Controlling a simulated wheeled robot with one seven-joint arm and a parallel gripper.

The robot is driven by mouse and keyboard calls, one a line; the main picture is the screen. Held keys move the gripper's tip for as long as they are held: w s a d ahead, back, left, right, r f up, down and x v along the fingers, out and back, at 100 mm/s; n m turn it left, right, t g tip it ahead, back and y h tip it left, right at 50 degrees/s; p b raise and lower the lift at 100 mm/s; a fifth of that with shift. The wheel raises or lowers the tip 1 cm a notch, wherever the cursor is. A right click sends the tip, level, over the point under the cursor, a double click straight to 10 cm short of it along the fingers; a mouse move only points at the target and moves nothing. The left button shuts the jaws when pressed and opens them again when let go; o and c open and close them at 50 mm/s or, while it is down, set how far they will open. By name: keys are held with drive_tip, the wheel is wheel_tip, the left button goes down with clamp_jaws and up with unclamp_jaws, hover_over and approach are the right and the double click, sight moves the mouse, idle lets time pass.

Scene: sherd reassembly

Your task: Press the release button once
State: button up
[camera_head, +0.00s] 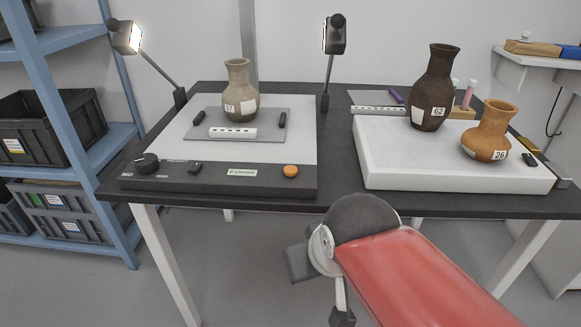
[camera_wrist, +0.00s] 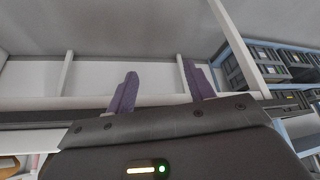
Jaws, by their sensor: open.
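A round orange button (camera_head: 290,171) sits at the right end of the dark front panel (camera_head: 225,181) of a copy stand on the table. It is the only coloured button I see; its label is too small to read surely. A black knob (camera_head: 147,163) and a small black switch (camera_head: 195,168) are on the same panel, to its left. My gripper shows in the wrist view (camera_wrist: 160,72), with two purple fingers apart and nothing between them. My red arm is in front of the table, below and right of the button. The button does not show clearly in the wrist view.
A beige vase (camera_head: 240,90) stands on the stand's grey plate, between two lamps (camera_head: 127,37). A dark vase (camera_head: 434,88) and an orange jug (camera_head: 490,132) stand at a white slab (camera_head: 450,168) on the right. Blue shelving (camera_head: 88,60) is at left.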

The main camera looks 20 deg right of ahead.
clamp_jaws()
idle(1.4)
